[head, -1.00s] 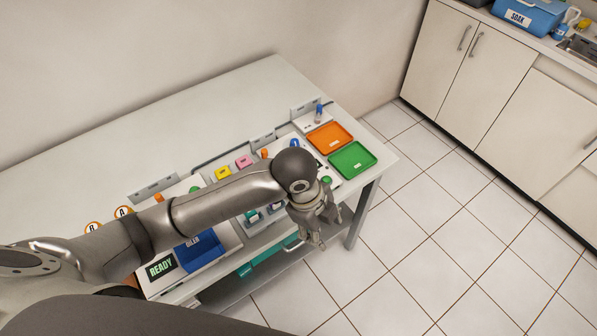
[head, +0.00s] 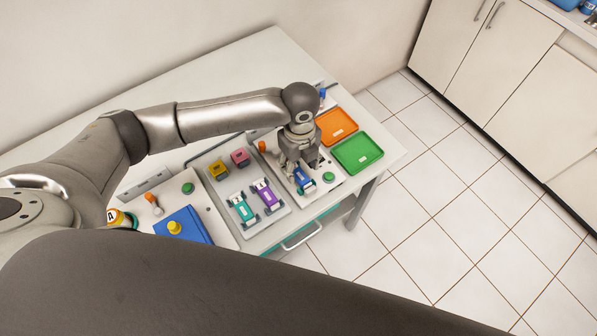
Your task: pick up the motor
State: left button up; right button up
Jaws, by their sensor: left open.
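My left gripper (head: 303,172) is open and points down over the white panel at the right part of the table. A blue piece with pale parts (head: 304,183) sits right beneath and between its fingers, partly hidden by them. I cannot tell whether the fingers touch it. A teal piece (head: 242,207) and a purple piece (head: 266,194) of similar form lie on the grey plate to the left. No label shows which of these is the motor. My right gripper is not in view.
A green button (head: 329,177) is close to the gripper. A blue pad (head: 194,229) lies left.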

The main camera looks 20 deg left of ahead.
aim_at(299, 172)
pick_arm(q)
jog(key=f, duration=0.1)
jog(key=f+p, duration=0.1)
jog(key=f, duration=0.2)
jog(key=shift+w+a+p, duration=0.2)
jog(key=shift+w+p, duration=0.1)
jog(key=shift+f, duration=0.6)
jog(key=shift+c, duration=1.4)
jog(key=c, duration=0.9)
jog(key=shift+o, duration=0.2)
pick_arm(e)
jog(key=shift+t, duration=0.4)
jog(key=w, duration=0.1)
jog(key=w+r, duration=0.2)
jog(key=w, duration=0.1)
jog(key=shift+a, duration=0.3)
